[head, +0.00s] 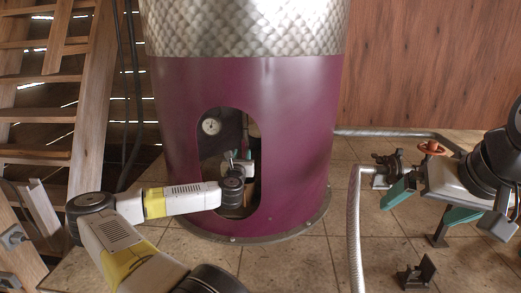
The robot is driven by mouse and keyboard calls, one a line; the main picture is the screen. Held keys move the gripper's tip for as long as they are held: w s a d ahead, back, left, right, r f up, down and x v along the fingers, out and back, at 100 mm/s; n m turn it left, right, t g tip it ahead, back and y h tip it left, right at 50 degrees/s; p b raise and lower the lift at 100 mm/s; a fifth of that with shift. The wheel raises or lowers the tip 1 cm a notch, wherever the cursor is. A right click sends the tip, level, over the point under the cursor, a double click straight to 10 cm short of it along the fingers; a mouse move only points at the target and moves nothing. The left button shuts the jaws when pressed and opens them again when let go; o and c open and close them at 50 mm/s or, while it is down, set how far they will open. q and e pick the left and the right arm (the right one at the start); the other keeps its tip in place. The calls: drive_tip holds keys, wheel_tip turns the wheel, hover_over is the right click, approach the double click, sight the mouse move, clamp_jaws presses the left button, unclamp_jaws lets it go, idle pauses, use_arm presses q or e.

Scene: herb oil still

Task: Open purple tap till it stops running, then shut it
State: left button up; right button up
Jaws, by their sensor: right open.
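The still's lower body (298,120) is a purple cylinder with an arched opening in its front. My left arm reaches in from the left, and my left gripper (238,158) is inside the opening, small and partly hidden by its wrist. Whether its jaws hold anything cannot be made out. A thin upright pipe shows just above it. I cannot pick out a purple tap or any running liquid. My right gripper (424,204) is at the right, open, its teal fingers spread apart above the tiled floor, with nothing seen between them.
A round pale gauge (211,126) sits in the opening's upper left. An orange handwheel (432,148) is behind my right gripper. A dark bracket (416,273) stands on the floor (290,262). Wooden stairs (88,110) rise at left.

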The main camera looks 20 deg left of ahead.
sight(244, 150)
use_arm(q)
drive_tip(key=x, duration=0.5)
drive_tip(key=shift+d, duration=0.1)
clamp_jaws()
